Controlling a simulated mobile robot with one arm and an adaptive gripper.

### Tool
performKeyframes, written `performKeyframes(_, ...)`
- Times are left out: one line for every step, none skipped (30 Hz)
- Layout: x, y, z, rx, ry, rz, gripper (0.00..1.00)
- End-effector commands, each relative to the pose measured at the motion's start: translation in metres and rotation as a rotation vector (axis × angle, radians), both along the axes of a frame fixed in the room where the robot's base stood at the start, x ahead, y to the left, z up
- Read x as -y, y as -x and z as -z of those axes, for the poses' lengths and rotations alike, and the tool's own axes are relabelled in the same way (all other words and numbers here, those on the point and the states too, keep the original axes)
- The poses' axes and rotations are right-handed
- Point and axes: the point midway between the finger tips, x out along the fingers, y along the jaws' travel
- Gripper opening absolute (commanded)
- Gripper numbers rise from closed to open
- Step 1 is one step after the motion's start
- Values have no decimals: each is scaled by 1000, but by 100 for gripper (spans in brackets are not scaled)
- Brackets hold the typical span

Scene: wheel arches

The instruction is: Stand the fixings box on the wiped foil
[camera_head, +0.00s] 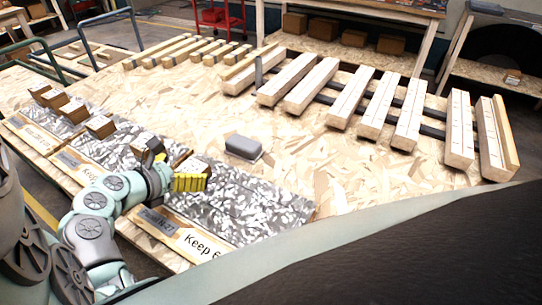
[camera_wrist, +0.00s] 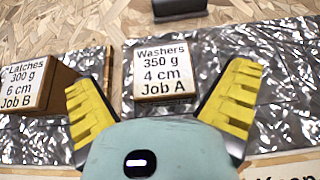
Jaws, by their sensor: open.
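My gripper (camera_head: 189,183) is open, its yellow fingers above the foil at the near side of the board. In the wrist view the gripper (camera_wrist: 163,85) has a box labelled Washers, 350 g, 4 cm, Job A (camera_wrist: 164,80) between its spread fingers; I see no grip on it. A Latches box, 300 g, 6 cm, Job B (camera_wrist: 28,88), stands left of the left finger. No readable label says fixings; the other boxes' labels are too small. The foil under the gripper (camera_head: 255,212) has a bare stretch to the right. A small dark label (camera_head: 157,219) lies at its front, its writing unclear.
More small brown boxes (camera_head: 100,126) stand in a row on foil to the left. A grey block (camera_head: 243,147) lies behind the foil. Wooden slats (camera_head: 350,98) stand across the back and right. Tape reading "Keep" (camera_head: 200,246) runs along the front edge.

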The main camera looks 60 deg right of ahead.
Motion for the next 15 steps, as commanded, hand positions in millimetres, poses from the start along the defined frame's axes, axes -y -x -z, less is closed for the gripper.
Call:
performKeyframes(-10, -1, -4, 1, 0, -12, 100)
performKeyframes(-15, -1, -6, -2, -1, -11, 100)
performKeyframes(-21, 0, -10, -2, 0, -11, 100)
performKeyframes(-26, 0, -12, 1, 1, -12, 100)
performKeyframes(-30, 0, -15, 1, 1, -12, 100)
performKeyframes(-36, 2, -18, 0, 0, -10, 100)
performKeyframes(-41, 1, -20, 0, 2, -13, 100)
performKeyframes(-45, 1, -23, -1, 2, -13, 100)
performKeyframes(-50, 2, -25, -1, 1, -11, 100)
performKeyframes(-54, 2, -28, 0, 1, -11, 100)
performKeyframes(-58, 2, -30, 2, 1, -12, 100)
performKeyframes(-63, 3, -32, 2, -1, -11, 100)
performKeyframes(-66, 4, -34, -1, -1, -9, 100)
performKeyframes(-69, 4, -35, -1, 0, -9, 100)
performKeyframes(-73, 4, -37, -1, 1, -11, 100)
